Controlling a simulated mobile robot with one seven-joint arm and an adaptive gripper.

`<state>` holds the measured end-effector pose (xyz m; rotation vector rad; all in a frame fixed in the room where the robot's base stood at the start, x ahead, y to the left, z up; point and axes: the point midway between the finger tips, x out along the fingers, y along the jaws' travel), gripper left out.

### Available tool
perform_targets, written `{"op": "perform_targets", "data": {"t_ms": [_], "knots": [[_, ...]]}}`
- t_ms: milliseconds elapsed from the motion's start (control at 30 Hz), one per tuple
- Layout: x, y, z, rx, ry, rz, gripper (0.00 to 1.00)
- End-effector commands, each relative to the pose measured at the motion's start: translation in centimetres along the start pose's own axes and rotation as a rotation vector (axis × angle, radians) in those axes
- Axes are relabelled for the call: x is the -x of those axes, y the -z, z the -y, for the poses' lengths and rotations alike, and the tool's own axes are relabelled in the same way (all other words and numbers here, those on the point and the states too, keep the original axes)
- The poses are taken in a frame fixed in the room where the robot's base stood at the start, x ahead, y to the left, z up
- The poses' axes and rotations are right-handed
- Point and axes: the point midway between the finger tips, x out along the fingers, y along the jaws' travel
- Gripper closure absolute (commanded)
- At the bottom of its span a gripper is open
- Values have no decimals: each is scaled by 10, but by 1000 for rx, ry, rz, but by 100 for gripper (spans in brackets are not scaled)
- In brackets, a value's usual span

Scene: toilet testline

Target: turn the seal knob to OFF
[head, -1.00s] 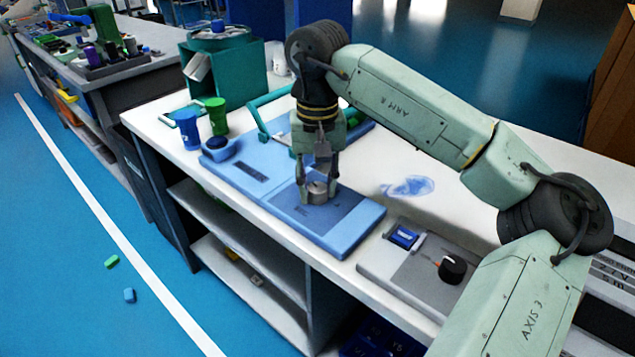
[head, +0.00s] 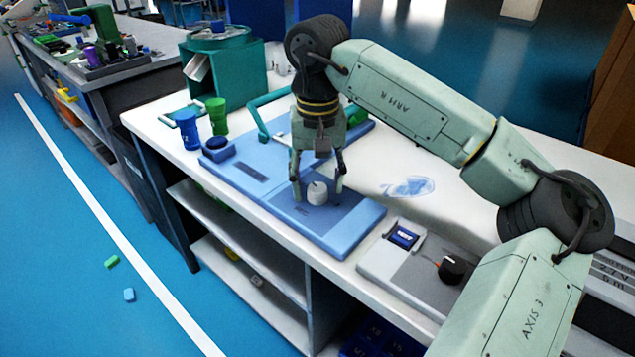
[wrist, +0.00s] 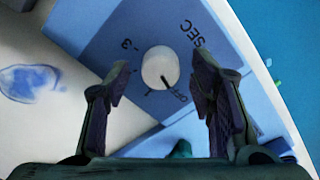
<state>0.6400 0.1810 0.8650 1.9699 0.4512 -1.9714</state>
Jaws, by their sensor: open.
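The seal knob, a white round knob (head: 317,192), stands on the blue panel (head: 345,235) of the sealer. My gripper (head: 318,188) is open just above the knob, with one finger on each side. In the wrist view my gripper (wrist: 161,72) shows clear gaps between both fingers and the knob.
A grey unit with a black knob (head: 452,268) and a blue switch (head: 404,237) stands to the right. Blue (head: 187,130) and green (head: 217,116) containers and a teal box (head: 232,70) stand at the left back. The white bench top behind the sealer is mostly clear.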

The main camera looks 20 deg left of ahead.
Motion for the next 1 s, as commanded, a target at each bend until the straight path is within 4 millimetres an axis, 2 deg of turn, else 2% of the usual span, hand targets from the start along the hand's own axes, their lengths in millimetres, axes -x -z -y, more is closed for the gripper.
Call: {"op": "perform_targets", "data": {"t_ms": [400,500,700,1000], "knots": [[84,0,0,-2,-1,-4,50],[99,0,0,-1,-2,-3,50],[112,0,0,1,0,-1,50],[113,0,0,1,1,-1,50]]}}
